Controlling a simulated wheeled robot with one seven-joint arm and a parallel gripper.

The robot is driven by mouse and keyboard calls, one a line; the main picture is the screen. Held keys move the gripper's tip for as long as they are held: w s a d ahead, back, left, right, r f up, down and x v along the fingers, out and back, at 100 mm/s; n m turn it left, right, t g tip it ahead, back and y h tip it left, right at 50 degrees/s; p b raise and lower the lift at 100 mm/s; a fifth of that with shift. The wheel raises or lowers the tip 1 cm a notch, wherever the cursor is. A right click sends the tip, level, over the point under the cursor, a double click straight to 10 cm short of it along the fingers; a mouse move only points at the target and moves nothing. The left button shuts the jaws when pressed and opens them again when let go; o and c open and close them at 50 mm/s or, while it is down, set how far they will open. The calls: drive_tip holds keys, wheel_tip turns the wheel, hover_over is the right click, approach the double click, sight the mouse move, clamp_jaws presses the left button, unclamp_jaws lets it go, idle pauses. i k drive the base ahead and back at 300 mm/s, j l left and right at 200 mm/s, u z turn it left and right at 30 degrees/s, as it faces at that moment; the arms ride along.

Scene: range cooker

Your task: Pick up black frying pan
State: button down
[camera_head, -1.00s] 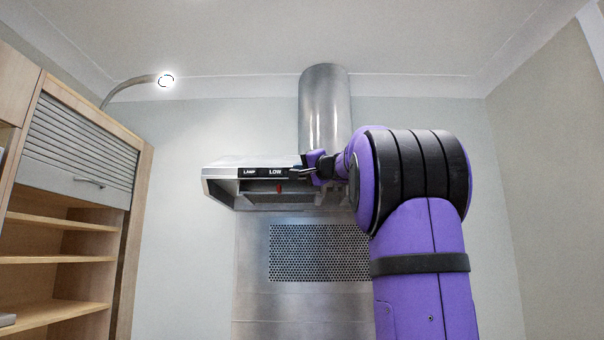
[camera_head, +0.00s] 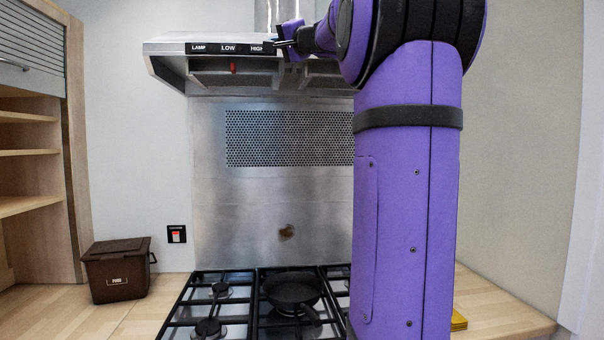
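The black frying pan (camera_head: 291,289) sits on the middle grate of the gas hob (camera_head: 205,280). Its handle points toward me and to the right, and ends near my purple arm. My gripper (camera_head: 279,43) is high up in front of the range hood, far above the pan. Its dark fingers point left, overlapping the hood's labelled strip. They are small and seen from the side, so I cannot tell whether they are apart. My arm hides the right part of the hob.
The steel range hood (camera_head: 170,47) overhangs the hob. A brown lidded box (camera_head: 118,272) stands on the wooden counter at left, beside wooden shelves (camera_head: 28,205). A yellow item (camera_head: 459,321) lies right of my arm. Bare counter (camera_head: 500,312) shows at right.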

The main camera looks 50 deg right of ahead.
sight(287, 289)
drive_tip(key=z, duration=1.25)
